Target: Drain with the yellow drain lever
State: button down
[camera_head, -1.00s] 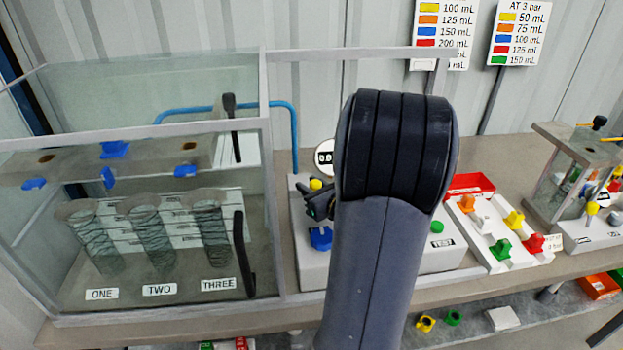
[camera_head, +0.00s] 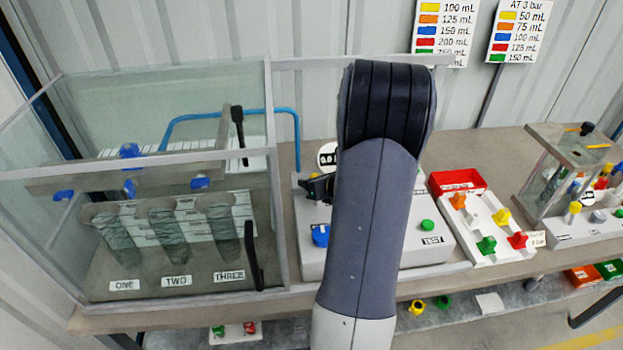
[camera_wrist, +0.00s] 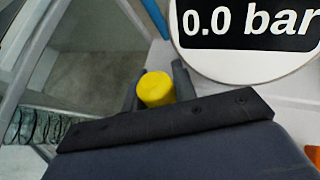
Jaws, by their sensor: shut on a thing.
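The yellow drain lever's round yellow knob (camera_wrist: 155,89) shows in the wrist view, between the two dark fingers of my gripper (camera_wrist: 158,87). The gripper is shut on it. In the head view my gripper (camera_head: 318,188) is at the upper left of the grey pump console (camera_head: 312,260), and the yellow knob is hidden there. The pressure gauge (camera_wrist: 245,30) right beside it reads 0.0 bar in the wrist view; its edge also shows in the head view (camera_head: 326,156).
A glass-walled tank (camera_head: 278,240) with tubes ONE, TWO and THREE stands close left. A blue knob (camera_head: 320,235) and green TEST button (camera_head: 427,225) are on the console. A red tray (camera_head: 457,181) and a rack of coloured pieces (camera_head: 478,222) lie right.

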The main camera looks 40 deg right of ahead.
jog(key=c, duration=1.1)
grip_release()
jog(key=shift+c, duration=0.2)
jog(key=shift+f+b, duration=0.15)
jog(key=shift+b, duration=0.5)
